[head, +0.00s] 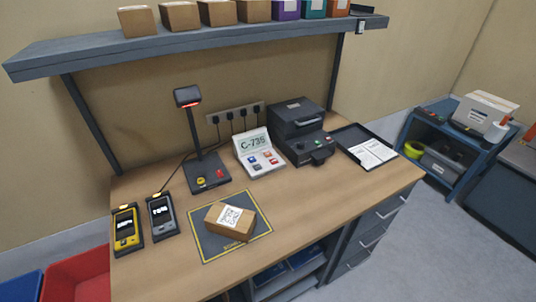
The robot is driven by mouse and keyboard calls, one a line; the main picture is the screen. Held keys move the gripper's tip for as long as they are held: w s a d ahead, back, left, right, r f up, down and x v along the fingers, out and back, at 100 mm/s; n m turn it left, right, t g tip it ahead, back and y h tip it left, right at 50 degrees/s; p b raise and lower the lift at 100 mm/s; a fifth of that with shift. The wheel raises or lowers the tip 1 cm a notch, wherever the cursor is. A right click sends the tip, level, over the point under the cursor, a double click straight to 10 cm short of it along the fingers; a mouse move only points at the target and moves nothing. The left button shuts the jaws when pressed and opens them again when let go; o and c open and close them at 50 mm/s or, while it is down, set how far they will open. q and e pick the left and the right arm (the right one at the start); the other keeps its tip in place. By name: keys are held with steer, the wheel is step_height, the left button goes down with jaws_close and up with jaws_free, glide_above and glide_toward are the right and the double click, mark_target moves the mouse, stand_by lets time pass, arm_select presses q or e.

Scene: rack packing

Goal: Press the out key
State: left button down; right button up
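A white keypad console (261,172) stands on the workbench, right of the scanner stand. Its tilted display (254,143) reads "C-735". Below the display are several coloured keys, blue and orange-red ones among them. The key labels are too small to read, so I cannot tell which is the out key. Nothing covers the console. Neither of my grippers is in view.
A scanner stand (196,140) with red and yellow buttons is left of the console, a dark printer (298,125) right. A carton (218,215) lies on the yellow-edged mat (203,247). Two handhelds sit at left. A shelf (200,36) with boxes runs overhead.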

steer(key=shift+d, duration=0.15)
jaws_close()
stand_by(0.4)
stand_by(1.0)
